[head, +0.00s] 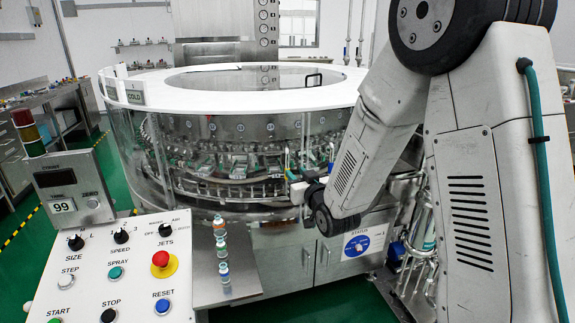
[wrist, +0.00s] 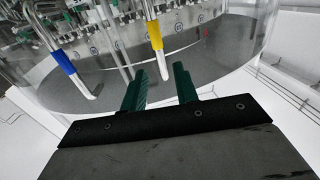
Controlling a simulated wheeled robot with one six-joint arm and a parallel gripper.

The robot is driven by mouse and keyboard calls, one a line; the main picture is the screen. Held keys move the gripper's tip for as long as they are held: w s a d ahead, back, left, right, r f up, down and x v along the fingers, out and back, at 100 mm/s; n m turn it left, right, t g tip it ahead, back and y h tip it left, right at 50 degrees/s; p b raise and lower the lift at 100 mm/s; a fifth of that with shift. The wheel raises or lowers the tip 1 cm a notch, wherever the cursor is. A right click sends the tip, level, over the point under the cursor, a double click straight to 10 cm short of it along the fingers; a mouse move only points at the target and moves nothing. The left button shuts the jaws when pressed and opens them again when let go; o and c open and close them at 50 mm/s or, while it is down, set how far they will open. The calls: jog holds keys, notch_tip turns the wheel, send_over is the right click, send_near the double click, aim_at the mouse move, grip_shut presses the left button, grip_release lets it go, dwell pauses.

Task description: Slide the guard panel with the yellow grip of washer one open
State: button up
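The round washer (head: 130,160) has a white top ring and clear curved guard panels. In the wrist view, a metal handle with a yellow grip (wrist: 154,35) stands on the clear guard. A second handle with a blue grip (wrist: 62,62) is to its left. My gripper (wrist: 159,69) has two green fingers, apart and empty. The lower end of the yellow-grip handle shows between the fingertips in the picture; I cannot tell how far beyond them it lies. In the head view, my arm reaches the washer's front right, and the fingers are too small to make out.
A control panel (head: 100,262) with knobs, buttons and a red stop button (head: 163,264) stands at front left. Several small vials stand on a metal shelf (head: 245,265) beside it. A signal light (head: 28,132) rises at far left. Green floor lies open at left.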

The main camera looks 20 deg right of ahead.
aim_at(288, 165)
jog(key=w, duration=0.7)
jog(key=shift+w+a, duration=0.35)
jog(key=shift+a, duration=0.05)
grip_shut()
